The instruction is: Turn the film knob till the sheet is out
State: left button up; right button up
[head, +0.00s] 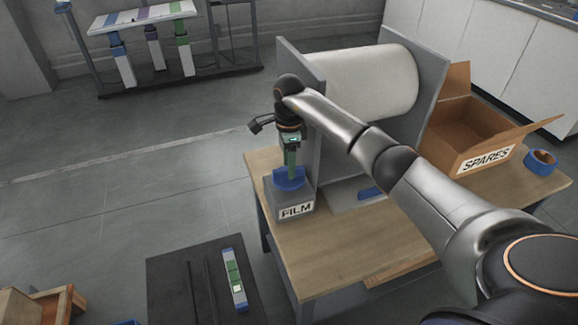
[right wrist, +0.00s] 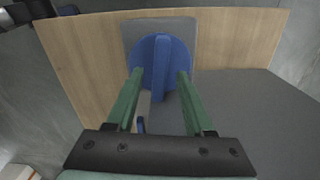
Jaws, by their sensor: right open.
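The blue film knob (head: 289,179) sits on a grey block labelled FILM (head: 296,211) at the table's near left corner. In the right wrist view the knob (right wrist: 145,55) is a round disc with an upright grip bar across its middle. My right gripper (head: 291,168) is above the knob, pointing down. Its green fingers (right wrist: 160,74) are open, one on each side of the bar, with gaps to it. A wide white roll (head: 378,82) is mounted between two grey side panels. A blue piece (head: 370,193) shows below it; no loose sheet is visible. My left gripper is out of view.
The wooden table (head: 325,247) has bare room in front. An open SPARES carton (head: 465,135) and a blue tape roll (head: 541,161) stand at right. A dark mat (head: 180,285) with a coloured strip (head: 234,279) lies lower left. A rack (head: 175,75) stands behind.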

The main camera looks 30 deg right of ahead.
jog(key=shift+f, duration=0.5)
grip_shut()
dwell(0.3)
